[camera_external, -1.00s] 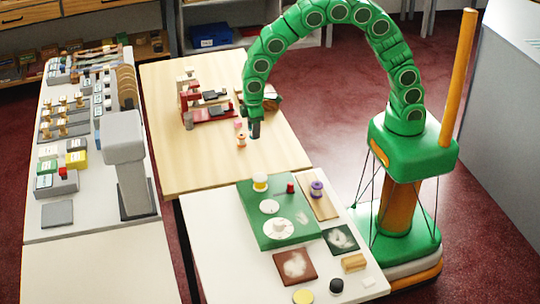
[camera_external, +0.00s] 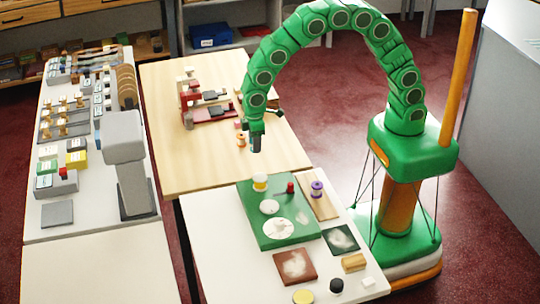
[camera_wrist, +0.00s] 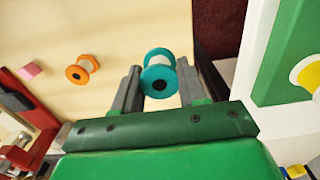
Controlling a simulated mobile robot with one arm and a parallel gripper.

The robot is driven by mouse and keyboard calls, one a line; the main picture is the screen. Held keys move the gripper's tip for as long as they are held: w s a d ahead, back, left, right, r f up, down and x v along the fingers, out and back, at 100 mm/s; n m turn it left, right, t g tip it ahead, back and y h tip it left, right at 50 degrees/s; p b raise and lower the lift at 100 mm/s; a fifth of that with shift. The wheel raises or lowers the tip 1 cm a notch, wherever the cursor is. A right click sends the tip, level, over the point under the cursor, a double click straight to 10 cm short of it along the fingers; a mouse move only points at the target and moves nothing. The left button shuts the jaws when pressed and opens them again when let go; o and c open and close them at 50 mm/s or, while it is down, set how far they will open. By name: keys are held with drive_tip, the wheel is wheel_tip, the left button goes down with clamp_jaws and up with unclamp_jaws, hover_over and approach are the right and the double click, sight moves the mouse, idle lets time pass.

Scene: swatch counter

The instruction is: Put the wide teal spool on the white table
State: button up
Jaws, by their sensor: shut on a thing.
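In the wrist view the teal spool (camera_wrist: 158,75), with a pale middle and a dark hole, sits between the two grey fingers of my gripper (camera_wrist: 158,88). My gripper is shut on it. In the external view my gripper (camera_external: 256,147) hangs over the front right part of the wooden table, near the white table's back edge; I cannot make out the spool there. The white table (camera_external: 210,240) stands in front, and a strip of it shows at the right in the wrist view (camera_wrist: 250,45).
On the white table are a green board (camera_external: 255,222) with a yellow spool (camera_external: 260,182), a purple spool (camera_external: 317,188) on a wooden strip, and dark swatches. The table's left front is bare. An orange spool (camera_external: 241,140) stands on the wooden table (camera_external: 170,165).

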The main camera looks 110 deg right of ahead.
drive_tip(key=s+d+r+n, duration=0.1)
drive_tip(key=s+d+r, duration=0.15)
drive_tip(key=d, duration=0.45)
drive_tip(key=s+d+r, duration=0.1)
drive_tip(key=s+d, duration=0.2)
drive_tip(key=d, duration=0.4)
drive_tip(key=s+d+r+n, duration=0.1)
drive_tip(key=s+d+r, duration=0.15)
drive_tip(key=d, duration=0.45)
hover_over(227, 129)
drive_tip(key=f, duration=0.6)
drive_tip(key=s+f, duration=0.1)
drive_tip(key=f, duration=0.2)
drive_tip(key=shift+w+d+f, duration=0.2)
drive_tip(key=shift+w+f, duration=0.4)
drive_tip(key=shift+f, duration=1.55)
drive_tip(key=shift+f, duration=0.15)
drive_tip(key=o, duration=1.1)
